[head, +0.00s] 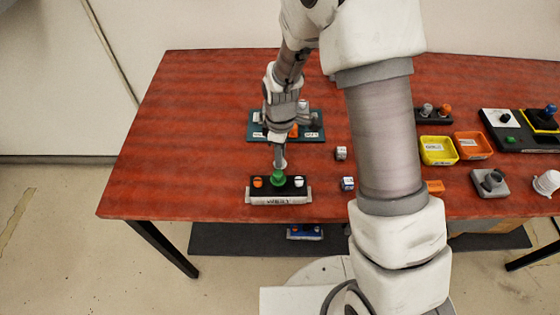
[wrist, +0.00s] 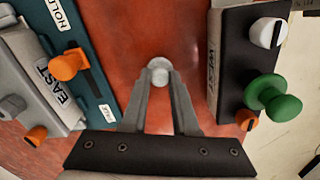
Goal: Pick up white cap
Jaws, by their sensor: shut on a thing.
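My gripper (wrist: 159,85) is shut on a small round white cap (wrist: 158,67), held between its fingertips in the wrist view. In the head view my gripper (head: 280,156) points down over the red table, just behind a black panel. The held cap shows there as a small pale spot at the fingertips. How far it is above the table is hard to tell.
The black panel (head: 267,185) with orange, green (head: 278,178) and white knobs stands in front of my gripper. A teal board (wrist: 84,52) with an orange knob (wrist: 68,65) lies behind it. Yellow (head: 438,150) and orange (head: 473,146) trays stand at right. The table's left side is clear.

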